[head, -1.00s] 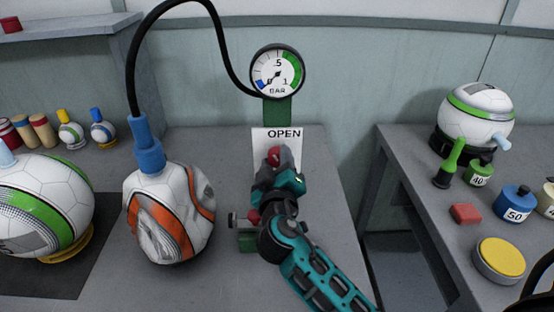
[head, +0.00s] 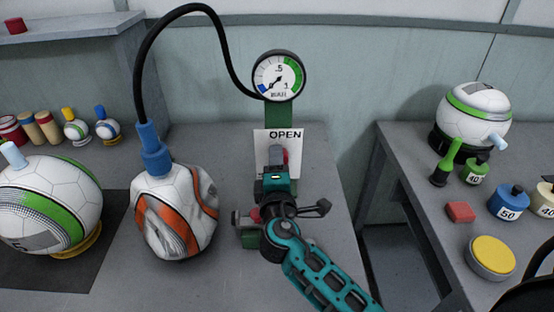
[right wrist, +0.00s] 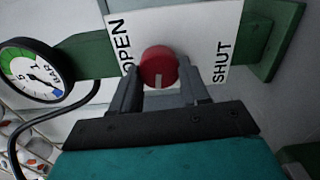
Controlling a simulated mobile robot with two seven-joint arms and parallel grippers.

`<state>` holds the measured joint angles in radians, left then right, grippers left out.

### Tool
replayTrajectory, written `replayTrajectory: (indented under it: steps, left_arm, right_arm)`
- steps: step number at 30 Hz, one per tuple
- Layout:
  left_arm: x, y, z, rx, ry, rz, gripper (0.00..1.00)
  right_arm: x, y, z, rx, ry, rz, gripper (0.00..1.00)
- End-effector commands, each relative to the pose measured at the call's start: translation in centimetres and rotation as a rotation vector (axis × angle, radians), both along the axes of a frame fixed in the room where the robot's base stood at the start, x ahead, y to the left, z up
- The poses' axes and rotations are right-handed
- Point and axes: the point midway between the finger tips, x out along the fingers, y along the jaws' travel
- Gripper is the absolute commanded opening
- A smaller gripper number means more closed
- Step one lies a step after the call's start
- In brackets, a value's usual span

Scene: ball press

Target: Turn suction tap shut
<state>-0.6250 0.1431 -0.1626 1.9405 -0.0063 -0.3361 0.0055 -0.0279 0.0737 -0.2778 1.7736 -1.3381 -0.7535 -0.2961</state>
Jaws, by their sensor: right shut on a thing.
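The suction tap is a round red knob (right wrist: 158,66) with a short white mark, on a white plate (right wrist: 200,25) lettered OPEN and SHUT. In the right wrist view its mark points towards my gripper, between the two words. In the head view the tap (head: 285,156) is partly hidden by my gripper and SHUT is covered. My right gripper (head: 277,160) is shut on the knob; its grey fingers lie at either side of it in the right wrist view (right wrist: 165,84). My left gripper is not in view.
A pressure gauge (head: 278,76) stands above the plate on a green post. A black hose (head: 138,60) arches to a blue fitting on a crumpled orange-and-white ball (head: 175,218). A green-and-white ball (head: 50,205) sits farther left. A side table (head: 440,185) holds weights and another ball.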

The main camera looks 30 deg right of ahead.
Motion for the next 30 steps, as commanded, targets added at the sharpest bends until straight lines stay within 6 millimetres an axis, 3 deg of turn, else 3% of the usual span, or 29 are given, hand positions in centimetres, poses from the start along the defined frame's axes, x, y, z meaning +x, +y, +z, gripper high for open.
replayTrajectory:
  steps: [12,29,30]
  left_arm:
    - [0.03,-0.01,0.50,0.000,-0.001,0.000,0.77]
    - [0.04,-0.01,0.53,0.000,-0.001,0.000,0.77]
    - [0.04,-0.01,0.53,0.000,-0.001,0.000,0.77]
  right_arm:
    - [0.06,-0.06,0.08,-0.171,0.078,-0.001,0.15]
    - [0.07,-0.07,0.06,-0.195,0.089,-0.001,0.15]
    - [0.06,-0.08,0.06,-0.196,0.089,-0.001,0.49]
